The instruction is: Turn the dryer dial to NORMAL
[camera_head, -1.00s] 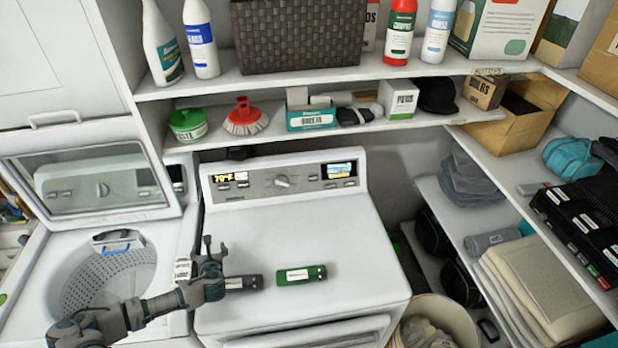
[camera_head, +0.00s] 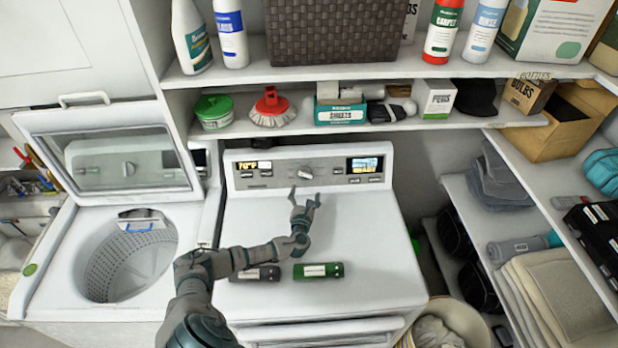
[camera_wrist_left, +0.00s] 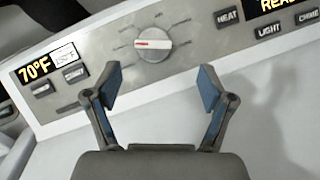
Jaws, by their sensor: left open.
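The dryer (camera_head: 350,230) stands in the middle of the head view with its control panel at the back. The dial (camera_head: 305,172) is a round knob at the panel's middle. In the left wrist view the dial (camera_wrist_left: 153,44) is light grey with a red-and-white pointer bar lying nearly level; the labels around it are too small to read. My left gripper (camera_head: 304,196) is open and empty just in front of the panel. In the left wrist view its fingertips (camera_wrist_left: 160,82) stand apart, below and to either side of the dial, not touching it. My right gripper is not in view.
A green canister (camera_head: 318,271) and a dark one (camera_head: 256,273) lie on the dryer top near my left arm. The washer (camera_head: 128,255) stands open at left. A shelf (camera_head: 360,127) with boxes and brushes hangs above the panel.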

